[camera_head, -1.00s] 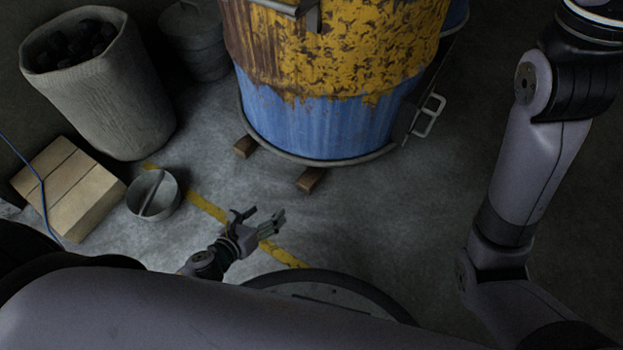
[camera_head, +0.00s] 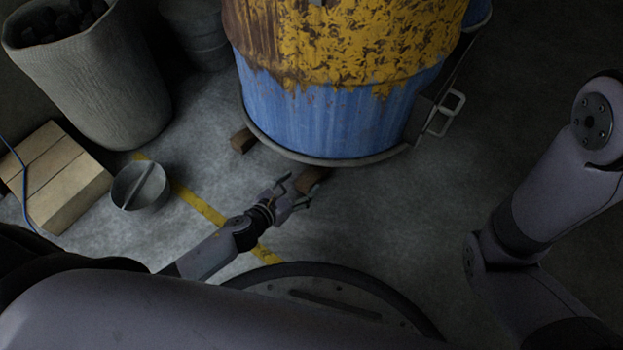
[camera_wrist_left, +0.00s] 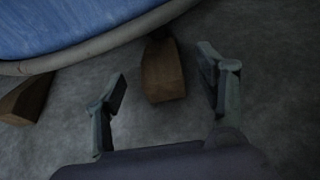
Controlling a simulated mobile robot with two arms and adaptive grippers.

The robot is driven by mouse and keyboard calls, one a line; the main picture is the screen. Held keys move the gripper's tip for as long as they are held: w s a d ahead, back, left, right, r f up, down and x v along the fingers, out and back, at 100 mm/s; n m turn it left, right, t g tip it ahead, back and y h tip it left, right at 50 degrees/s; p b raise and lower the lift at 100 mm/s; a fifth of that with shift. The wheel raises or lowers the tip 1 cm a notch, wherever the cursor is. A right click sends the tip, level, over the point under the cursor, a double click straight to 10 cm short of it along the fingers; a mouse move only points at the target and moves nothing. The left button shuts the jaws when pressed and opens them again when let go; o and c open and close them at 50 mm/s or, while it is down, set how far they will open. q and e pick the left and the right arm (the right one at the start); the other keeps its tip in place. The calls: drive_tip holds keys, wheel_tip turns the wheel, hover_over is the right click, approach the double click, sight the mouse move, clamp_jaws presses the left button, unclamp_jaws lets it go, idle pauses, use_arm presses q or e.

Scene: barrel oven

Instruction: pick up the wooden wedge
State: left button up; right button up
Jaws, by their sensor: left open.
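A brown wooden wedge (camera_head: 311,179) lies on the floor at the lower rim of the blue and yellow barrel oven (camera_head: 330,115), its far end under the rim. It also shows in the left wrist view (camera_wrist_left: 163,72). My left gripper (camera_head: 297,188) is open, close to this wedge. In the left wrist view its two fingers (camera_wrist_left: 165,93) stand apart on either side of the wedge, with gaps between. A second wooden wedge (camera_head: 243,140) is under the rim further left; it also shows in the wrist view (camera_wrist_left: 27,98). My right gripper is out of view.
A metal bucket (camera_head: 141,186) and a wooden box (camera_head: 58,176) stand at left. A tall sack (camera_head: 93,80) with dark lumps is behind them. A metal handle (camera_head: 447,113) sticks out at the barrel's right. The floor right of the barrel is clear.

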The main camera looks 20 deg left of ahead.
sight(306, 180)
use_arm(q)
drive_tip(key=b+x, duration=0.1)
drive_tip(key=x, duration=0.2)
drive_tip(key=b+x, duration=0.1)
drive_tip(key=x, duration=0.1)
drive_tip(key=shift+w+f, duration=0.2)
drive_tip(key=shift+f, duration=0.3)
drive_tip(key=shift+w+d, duration=0.1)
drive_tip(key=shift+w, duration=0.15)
drive_tip(key=c, duration=1.3)
drive_tip(key=shift+s+r, duration=0.1)
